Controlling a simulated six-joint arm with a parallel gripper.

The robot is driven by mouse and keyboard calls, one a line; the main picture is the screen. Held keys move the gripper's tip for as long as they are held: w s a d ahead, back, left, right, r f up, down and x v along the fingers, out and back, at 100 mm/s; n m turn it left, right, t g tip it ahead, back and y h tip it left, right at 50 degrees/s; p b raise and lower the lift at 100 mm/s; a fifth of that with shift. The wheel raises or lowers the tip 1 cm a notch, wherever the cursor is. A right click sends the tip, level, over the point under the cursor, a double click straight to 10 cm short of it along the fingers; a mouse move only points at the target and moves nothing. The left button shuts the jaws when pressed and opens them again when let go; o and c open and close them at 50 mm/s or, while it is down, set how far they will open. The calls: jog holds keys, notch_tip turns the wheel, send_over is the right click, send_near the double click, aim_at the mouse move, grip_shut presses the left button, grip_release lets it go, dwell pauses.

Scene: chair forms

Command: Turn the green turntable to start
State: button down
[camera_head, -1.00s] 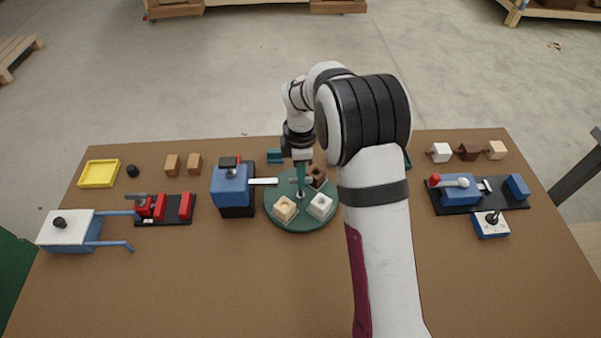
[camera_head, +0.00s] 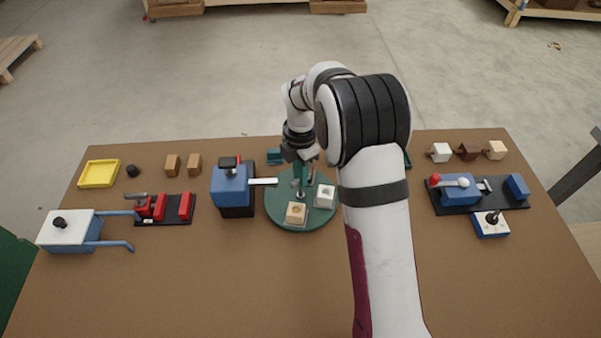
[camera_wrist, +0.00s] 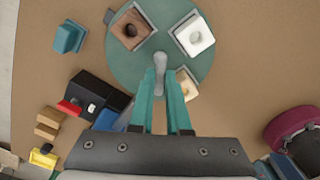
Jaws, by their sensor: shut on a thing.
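The green turntable (camera_head: 287,222) is a round disc near the middle of the table, and it also shows in the wrist view (camera_wrist: 120,62). My gripper (camera_head: 301,186) reaches down over it. In the wrist view its green fingers (camera_wrist: 161,80) are shut on the grey handle (camera_wrist: 160,62) of the turntable. A cream block (camera_head: 296,213) with a hole sits at the disc's front and a white block (camera_head: 325,195) at its right. A brown block with a round hole (camera_wrist: 131,29) sits on the disc in the wrist view; the arm hides it in the head view.
A blue box device (camera_head: 230,185) with a pale strip pointing at the disc stands just left. A red vise-like device (camera_head: 160,207), a white-topped blue cart (camera_head: 66,228) and a yellow tray (camera_head: 99,173) lie further left. A blue device on a black base (camera_head: 460,192) is at right. The front table is clear.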

jog(key=shift+d+n, duration=0.1)
jog(key=shift+n, duration=1.2)
jog(key=c, duration=0.9)
grip_release()
notch_tip(320, 180, up, 16)
jog(key=shift+f, duration=0.1)
